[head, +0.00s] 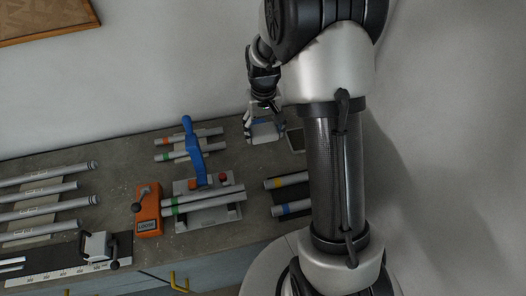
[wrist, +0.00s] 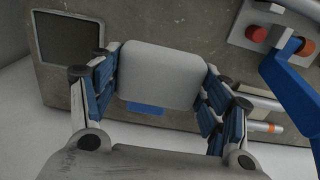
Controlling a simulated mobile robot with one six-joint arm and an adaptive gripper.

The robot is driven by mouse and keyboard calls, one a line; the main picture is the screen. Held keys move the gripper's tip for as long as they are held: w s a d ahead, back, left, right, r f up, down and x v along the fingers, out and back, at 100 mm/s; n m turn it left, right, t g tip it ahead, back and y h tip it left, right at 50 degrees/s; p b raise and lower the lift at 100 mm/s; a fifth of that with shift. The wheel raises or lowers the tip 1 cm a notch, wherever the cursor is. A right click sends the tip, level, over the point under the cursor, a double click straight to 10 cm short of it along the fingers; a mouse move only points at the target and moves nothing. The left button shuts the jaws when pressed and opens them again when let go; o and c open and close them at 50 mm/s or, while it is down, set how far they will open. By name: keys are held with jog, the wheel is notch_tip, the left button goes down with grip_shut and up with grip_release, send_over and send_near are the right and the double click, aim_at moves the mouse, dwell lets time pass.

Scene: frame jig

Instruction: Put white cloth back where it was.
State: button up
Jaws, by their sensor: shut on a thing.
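The white cloth (wrist: 160,72) looks like a pale block with rounded corners between the blue-padded fingers of my gripper (wrist: 158,88) in the wrist view. My gripper is shut on it, with a finger at its left and right sides. In the head view my gripper (head: 263,112) is low at the back of the bench, and the cloth (head: 265,133) shows below it. I cannot tell whether the cloth touches the bench top. A small blue patch (wrist: 146,107) shows just past the cloth's edge; what it belongs to is unclear.
A dark framed square (head: 296,140) lies right of the cloth. A blue-handled clamp fixture (head: 208,213) with tubes stands to its left, beside an orange block (head: 148,212). Several tubes (head: 45,200) lie at far left. The wall (head: 180,60) is close behind.

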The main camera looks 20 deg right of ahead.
aim_at(263, 157)
notch_tip(263, 157, down, 11)
jog(key=shift+w+f+b, duration=0.1)
jog(key=shift+b, duration=0.8)
jog(key=shift+f, duration=0.1)
jog(key=o, duration=1)
